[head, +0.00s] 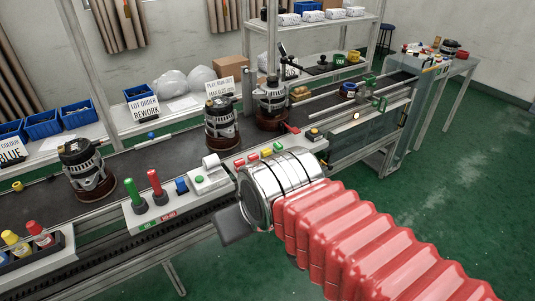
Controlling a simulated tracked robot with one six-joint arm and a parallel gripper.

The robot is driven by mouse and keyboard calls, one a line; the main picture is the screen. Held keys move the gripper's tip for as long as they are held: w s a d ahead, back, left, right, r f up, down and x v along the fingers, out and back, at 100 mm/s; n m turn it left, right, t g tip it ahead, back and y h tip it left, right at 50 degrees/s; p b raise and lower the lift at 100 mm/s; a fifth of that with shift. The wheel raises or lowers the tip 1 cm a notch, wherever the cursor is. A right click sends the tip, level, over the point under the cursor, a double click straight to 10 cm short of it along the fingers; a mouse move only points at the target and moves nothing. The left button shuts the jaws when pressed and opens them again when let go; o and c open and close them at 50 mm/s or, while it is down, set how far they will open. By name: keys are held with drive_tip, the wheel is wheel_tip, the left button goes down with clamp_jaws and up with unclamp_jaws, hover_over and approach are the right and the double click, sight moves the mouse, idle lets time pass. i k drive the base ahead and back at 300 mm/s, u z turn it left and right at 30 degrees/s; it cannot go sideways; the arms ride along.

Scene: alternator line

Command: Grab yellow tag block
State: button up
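A small yellow block (265,152) sits in a short row on the pale panel along the belt's near edge, between red blocks (245,160) and a green block (278,151). I take it for the yellow tag block; no marking is readable on it. My arm, with a red ribbed sleeve and a silver wrist, crosses from the lower right. My gripper (233,226) shows only as a dark grey part at the lower left of the wrist. It is in front of the line, nearer to me than the row. The wrist hides its other side.
Several alternators (222,123) stand on the dark belt. Green and red posts (155,187) rise from the panel left of the wrist. Another small yellow item (17,186) lies at far left, near a bottle rack (64,241). Green floor at right is open.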

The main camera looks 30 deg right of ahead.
sight(266, 152)
drive_tip(key=i, duration=0.95)
drive_tip(key=u, duration=0.05)
